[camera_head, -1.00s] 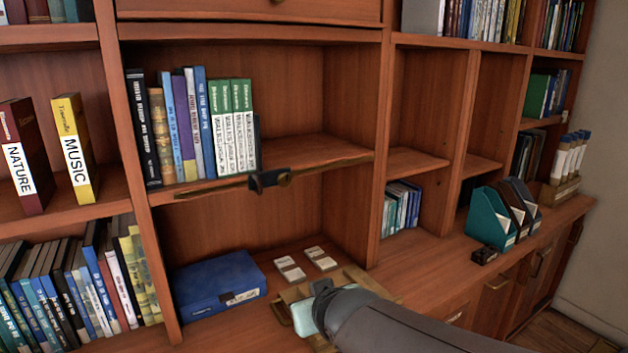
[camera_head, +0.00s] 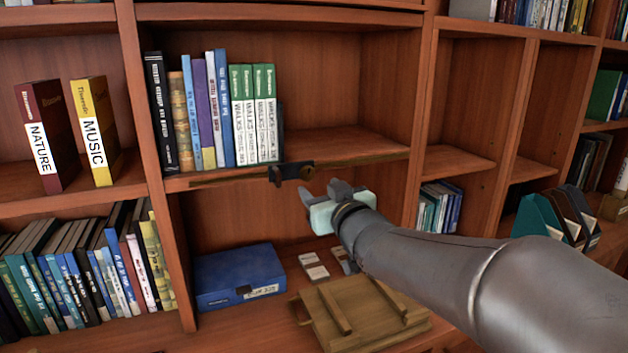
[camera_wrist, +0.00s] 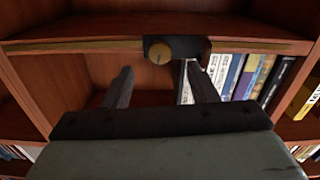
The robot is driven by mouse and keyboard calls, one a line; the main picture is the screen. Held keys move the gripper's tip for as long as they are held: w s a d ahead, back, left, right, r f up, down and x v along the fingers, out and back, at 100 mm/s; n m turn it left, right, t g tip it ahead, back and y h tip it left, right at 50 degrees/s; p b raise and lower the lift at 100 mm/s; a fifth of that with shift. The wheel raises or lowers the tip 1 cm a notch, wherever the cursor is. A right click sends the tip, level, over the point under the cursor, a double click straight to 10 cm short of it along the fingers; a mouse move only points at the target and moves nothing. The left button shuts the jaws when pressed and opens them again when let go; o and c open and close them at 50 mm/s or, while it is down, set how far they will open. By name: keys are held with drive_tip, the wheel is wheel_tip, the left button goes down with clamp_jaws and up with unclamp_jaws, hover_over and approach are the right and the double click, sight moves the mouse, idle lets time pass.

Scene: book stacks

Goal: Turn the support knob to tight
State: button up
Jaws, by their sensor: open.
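The support knob is a round brass knob on a dark bracket at the front edge of the shelf. It shows in the head view (camera_head: 307,172) and in the wrist view (camera_wrist: 159,50). My gripper (camera_head: 318,190) is open and empty, just below and in front of the knob, apart from it. In the wrist view my gripper's two fingers (camera_wrist: 160,80) point toward the shelf edge, one on each side below the knob. I cannot make out any tight mark on the knob.
Several books (camera_head: 215,115) stand on the shelf behind the bracket. A blue box (camera_head: 240,275), small cards (camera_head: 313,266) and a wooden tray (camera_head: 365,310) lie on the counter below. The shelf right of the books is empty.

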sight(308, 176)
drive_tip(key=p+x, duration=0.1)
drive_tip(key=x, duration=0.6)
drive_tip(key=c, duration=1)
